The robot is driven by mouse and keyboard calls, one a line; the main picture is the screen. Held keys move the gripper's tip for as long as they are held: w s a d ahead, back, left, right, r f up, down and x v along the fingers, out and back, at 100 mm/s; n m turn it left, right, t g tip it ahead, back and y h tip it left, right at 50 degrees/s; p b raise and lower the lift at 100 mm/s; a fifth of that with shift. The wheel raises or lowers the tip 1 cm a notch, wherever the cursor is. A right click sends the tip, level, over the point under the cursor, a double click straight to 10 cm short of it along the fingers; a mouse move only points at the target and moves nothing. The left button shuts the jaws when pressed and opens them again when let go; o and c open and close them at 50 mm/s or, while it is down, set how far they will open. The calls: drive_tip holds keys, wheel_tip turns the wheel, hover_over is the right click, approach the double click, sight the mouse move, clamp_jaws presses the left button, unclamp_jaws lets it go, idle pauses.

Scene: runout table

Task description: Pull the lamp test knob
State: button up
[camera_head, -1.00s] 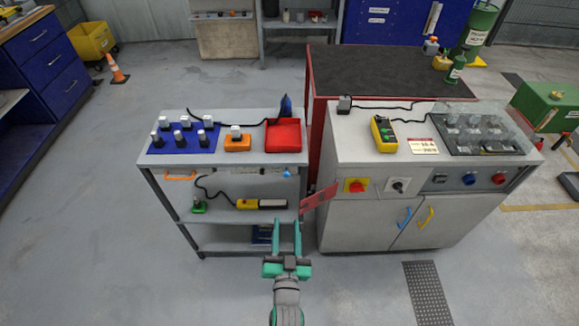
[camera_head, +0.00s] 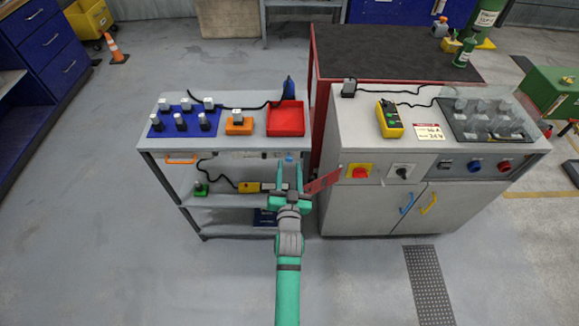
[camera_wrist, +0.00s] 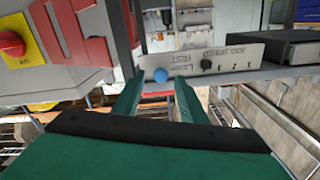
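A small round blue knob (camera_head: 289,158) sits on the front strip under the top of the grey cart, near its right end. In the wrist view the blue knob (camera_wrist: 160,75) shows just beyond and between my fingertips, on a grey panel (camera_wrist: 215,62) with lettering that is only partly legible. A small black knob (camera_wrist: 206,64) is on the same panel to its right. My gripper (camera_head: 289,172) is open and empty, its two green fingers (camera_wrist: 159,90) pointing at the panel. I cannot tell whether the fingertips reach around the blue knob.
A red bracket-like plate (camera_head: 322,182) stands close to the right of my gripper, between cart and cabinet. An orange handle (camera_head: 181,159) is on the cart's left front. The cabinet has a red rotary switch (camera_head: 360,172). The cart top (camera_head: 256,148) carries a red tray (camera_head: 286,121).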

drive_tip(key=shift+w, duration=0.8)
drive_tip(key=shift+w, duration=0.1)
drive_tip(key=c, duration=0.6)
drive_tip(key=shift+a, duration=0.15)
clamp_jaws()
drive_tip(key=shift+s+a, duration=0.1)
drive_tip(key=shift+s, duration=0.4)
drive_tip(key=shift+s+d, duration=0.2)
drive_tip(key=shift+s, duration=0.25)
drive_tip(key=o, duration=0.6)
unclamp_jaws()
